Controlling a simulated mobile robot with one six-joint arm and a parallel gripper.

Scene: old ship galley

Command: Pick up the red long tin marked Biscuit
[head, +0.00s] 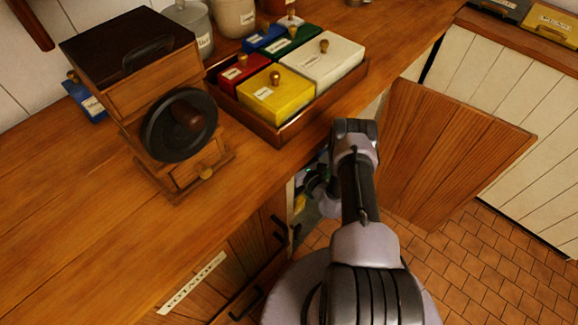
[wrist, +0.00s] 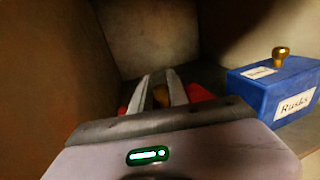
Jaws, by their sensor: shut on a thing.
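In the wrist view, my gripper (wrist: 160,82) is inside a dark cupboard, its two fingers closed around a brass knob (wrist: 161,96). Parts of a red tin (wrist: 201,92) show on both sides of the fingers, under the knob. The gripper body hides most of this tin, and I cannot read a label on it. In the head view, my arm reaches down past the counter edge into the open cupboard; the fingers and the red tin cannot be made out there.
A blue tin (wrist: 272,88) labelled Rusks, with a brass knob, stands close on the right. Cupboard wall (wrist: 50,70) is near on the left. An open wooden door (head: 445,150) stands right of my arm. On the counter are a coffee grinder (head: 150,90) and a tray (head: 285,133) of coloured tins.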

